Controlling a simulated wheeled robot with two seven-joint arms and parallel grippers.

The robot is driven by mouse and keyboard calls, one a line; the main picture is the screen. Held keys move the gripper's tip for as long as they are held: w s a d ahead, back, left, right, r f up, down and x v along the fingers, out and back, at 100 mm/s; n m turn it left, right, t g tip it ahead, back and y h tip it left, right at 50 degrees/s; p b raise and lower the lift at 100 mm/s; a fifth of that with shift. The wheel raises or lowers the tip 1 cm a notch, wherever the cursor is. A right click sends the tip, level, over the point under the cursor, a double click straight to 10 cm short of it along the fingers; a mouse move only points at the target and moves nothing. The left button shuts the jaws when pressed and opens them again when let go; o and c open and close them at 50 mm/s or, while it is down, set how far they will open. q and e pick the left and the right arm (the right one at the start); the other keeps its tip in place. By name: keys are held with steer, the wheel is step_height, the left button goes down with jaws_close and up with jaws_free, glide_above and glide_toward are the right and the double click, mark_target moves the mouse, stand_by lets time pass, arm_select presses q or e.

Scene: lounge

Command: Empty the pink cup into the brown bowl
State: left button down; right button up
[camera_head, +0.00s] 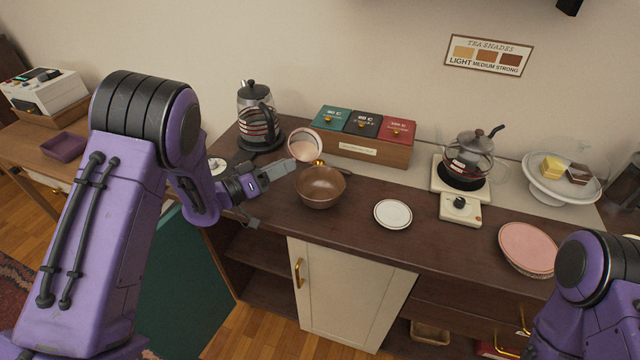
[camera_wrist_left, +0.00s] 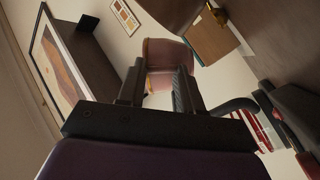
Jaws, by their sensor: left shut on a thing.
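The pink cup (camera_head: 304,147) is tilted on its side just above the back left rim of the brown bowl (camera_head: 321,189), its mouth turned toward the head camera. My left gripper (camera_head: 287,167) is shut on the cup, coming in from the left. The left wrist view shows the cup (camera_wrist_left: 168,52) between the two dark fingers. The bowl stands upright on the dark counter. I see nothing falling from the cup, and cannot tell what is inside it. My right gripper is not in view; only my right arm shows at lower right.
A kettle (camera_head: 258,115) stands behind my left gripper. A tea box (camera_head: 365,145) with coloured lids sits close behind the bowl. A small white plate (camera_head: 393,214) lies right of the bowl. A glass pot (camera_head: 470,155) on a burner and a pink plate (camera_head: 528,247) are farther right.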

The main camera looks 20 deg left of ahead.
arm_select(q)
steer(key=shift+d+r+m+b, duration=0.1)
steer(key=shift+m+b, duration=0.3)
steer(key=shift+m, duration=0.1)
steer(key=shift+s, duration=0.1)
steer(key=shift+r+m+b, duration=0.25)
steer(key=shift+m+b, duration=0.9)
steer(key=shift+m, duration=0.05)
steer(key=shift+r+m+h+b, duration=0.3)
steer(key=shift+r+m+b, duration=0.05)
steer(key=shift+r+m, duration=0.6)
stand_by(0.5)
steer(key=shift+r+m+b, duration=0.15)
steer(key=shift+m+b, duration=0.8)
steer(key=shift+b, duration=0.1)
steer(key=shift+s+d+r, duration=0.1)
steer(key=shift+s+d, duration=0.05)
steer(key=shift+d, duration=0.05)
steer(key=shift+s+d+m+b, duration=0.1)
steer(key=shift+s+m+b, duration=0.05)
steer(key=shift+m+b, duration=0.25)
